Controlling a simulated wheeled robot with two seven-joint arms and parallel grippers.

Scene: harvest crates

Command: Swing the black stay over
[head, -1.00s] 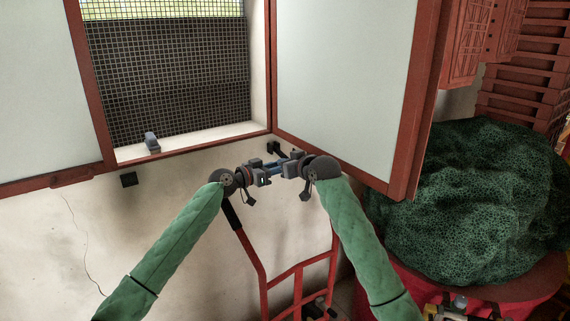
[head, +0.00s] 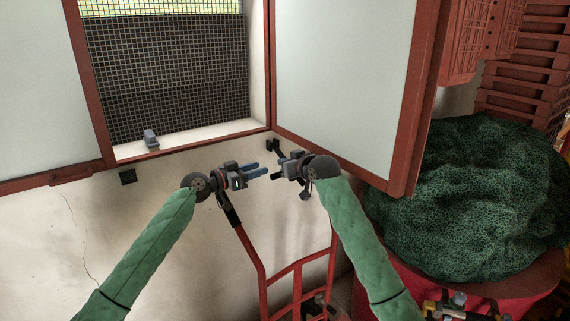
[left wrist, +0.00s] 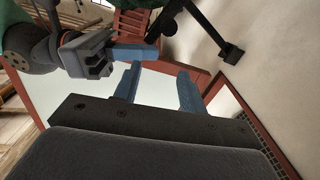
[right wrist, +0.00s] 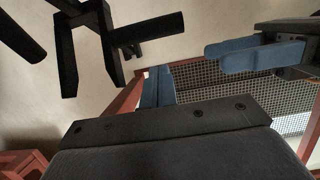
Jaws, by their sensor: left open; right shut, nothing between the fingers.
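The black stay seems to be the dark bracket and arm (head: 276,147) on the wall under the window's right corner; my right gripper partly covers it. In the right wrist view dark bars (right wrist: 92,42) show close beyond the fingers, and the left wrist view shows a dark bar with a square end (left wrist: 230,52). My right gripper (right wrist: 158,72) is shut and empty, just below the stay in the head view; I cannot tell whether it touches. My left gripper (head: 262,172) is open and empty, left of the right gripper, its blue fingers pointing right.
An open red-framed shutter (head: 345,85) stands right of the meshed window (head: 165,75). A small black block (head: 128,178) is on the wall at left, a grey catch (head: 151,139) on the sill. A red hand truck (head: 297,275) stands below; a green netted heap (head: 480,200) is at right.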

